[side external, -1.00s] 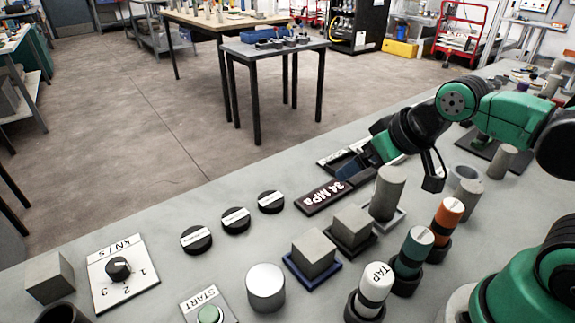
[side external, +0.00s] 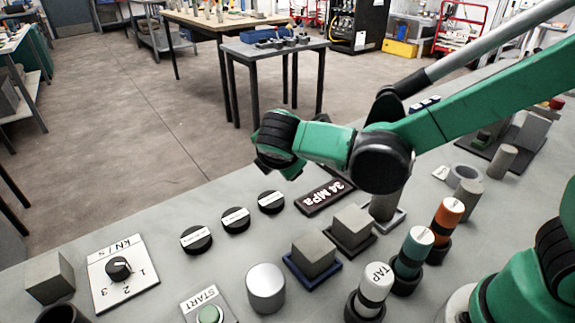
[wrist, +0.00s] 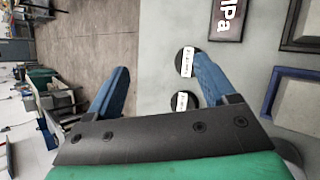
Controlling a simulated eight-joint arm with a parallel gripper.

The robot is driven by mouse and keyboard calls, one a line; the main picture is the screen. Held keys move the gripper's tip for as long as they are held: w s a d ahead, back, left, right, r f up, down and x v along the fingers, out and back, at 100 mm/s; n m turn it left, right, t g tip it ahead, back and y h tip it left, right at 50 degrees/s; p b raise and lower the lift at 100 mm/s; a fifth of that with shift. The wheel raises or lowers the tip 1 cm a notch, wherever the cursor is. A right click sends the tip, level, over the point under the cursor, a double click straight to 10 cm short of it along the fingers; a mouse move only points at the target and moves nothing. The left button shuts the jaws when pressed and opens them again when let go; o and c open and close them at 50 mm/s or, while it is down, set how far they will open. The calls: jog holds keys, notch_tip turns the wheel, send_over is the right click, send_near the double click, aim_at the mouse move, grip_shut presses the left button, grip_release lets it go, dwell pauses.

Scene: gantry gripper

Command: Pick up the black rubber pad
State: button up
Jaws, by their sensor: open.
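Three round black discs with white labels, which look like rubber pads, lie in a row on the grey bench: a left one (side external: 196,240), a middle one (side external: 235,220) and a right one (side external: 271,202). The label text is too small to read, so I cannot tell which is meant. My gripper (wrist: 160,78) is open and empty, with two blue fingers. In the side view its fingers are mostly hidden, above and behind the right disc. In the wrist view two discs show beside the right finger, an upper one (wrist: 187,54) and a lower one (wrist: 181,107).
A dark 34 MPa sign (side external: 325,197) lies right of the discs. Grey cubes on a blue-edged tray (side external: 298,283) and a dark tray (side external: 345,248), a metal cylinder (side external: 266,287) and upright labelled tools stand nearer the front. The bench's far edge drops to the floor behind the discs.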

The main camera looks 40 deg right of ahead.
aim_at(236, 218)
jog(key=a+f+n+t, duration=0.1)
jog(key=a+n, duration=0.2)
jog(key=a+f+n+t+h, duration=0.1)
jog(key=a+f+n, duration=0.1)
jog(key=a+n, duration=0.1)
jog(key=w+a+f+n+t+h, duration=0.1)
jog(key=a+n, duration=0.2)
jog(key=shift+w+a+f+n+t, duration=0.1)
jog(key=shift+f+n+t, duration=0.2)
jog(key=shift+n, duration=0.1)
jog(key=shift+f, duration=2.3)
notch_tip(236, 218, down, 2)
jog(key=shift+f, duration=0.1)
jog(key=shift+x, duration=1.5)
jog(key=c, duration=0.9)
